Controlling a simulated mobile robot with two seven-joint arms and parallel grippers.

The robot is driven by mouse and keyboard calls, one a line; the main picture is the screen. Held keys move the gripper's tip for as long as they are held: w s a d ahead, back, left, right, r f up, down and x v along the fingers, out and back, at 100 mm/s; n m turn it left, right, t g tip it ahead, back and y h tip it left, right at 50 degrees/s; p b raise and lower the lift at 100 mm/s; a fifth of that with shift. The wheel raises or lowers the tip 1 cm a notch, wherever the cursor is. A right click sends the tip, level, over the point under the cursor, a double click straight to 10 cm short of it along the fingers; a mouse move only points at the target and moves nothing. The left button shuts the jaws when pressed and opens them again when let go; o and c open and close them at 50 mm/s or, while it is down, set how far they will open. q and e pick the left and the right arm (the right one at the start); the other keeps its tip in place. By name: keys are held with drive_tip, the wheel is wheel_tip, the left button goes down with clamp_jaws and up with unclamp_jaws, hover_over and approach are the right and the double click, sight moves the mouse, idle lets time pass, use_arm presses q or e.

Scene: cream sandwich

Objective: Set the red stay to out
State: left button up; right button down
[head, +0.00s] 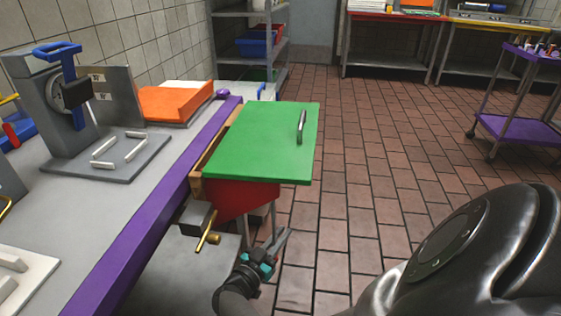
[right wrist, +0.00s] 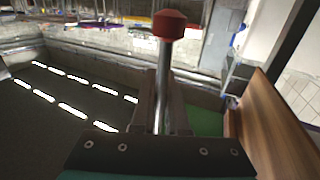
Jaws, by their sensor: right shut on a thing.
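A green flap (head: 262,140) with a dark bar handle stands level at the bench edge. A red panel (head: 240,197) shows beneath it. My right gripper (head: 280,243) is low, below the flap's near edge. In the right wrist view its fingers (right wrist: 163,112) are shut on a metal rod (right wrist: 164,70) that ends in a red knob (right wrist: 169,24). The rod passes between the fingers and the knob stands beyond them. In the head view I cannot make out the rod or knob. My left gripper is not in view.
A brass handle (head: 207,238) on a grey block sticks out beside my right gripper. The bench with a purple edge (head: 150,220) runs along the left, bearing a blue-handled press (head: 70,90). Tiled floor (head: 370,170) lies clear right of the flap. A wooden panel (right wrist: 272,110) is close on the right in the wrist view.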

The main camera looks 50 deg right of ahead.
drive_tip(key=shift+s+d, duration=0.2)
drive_tip(key=shift+s, duration=0.05)
drive_tip(key=c, duration=0.9)
unclamp_jaws()
drive_tip(key=shift+a, duration=0.1)
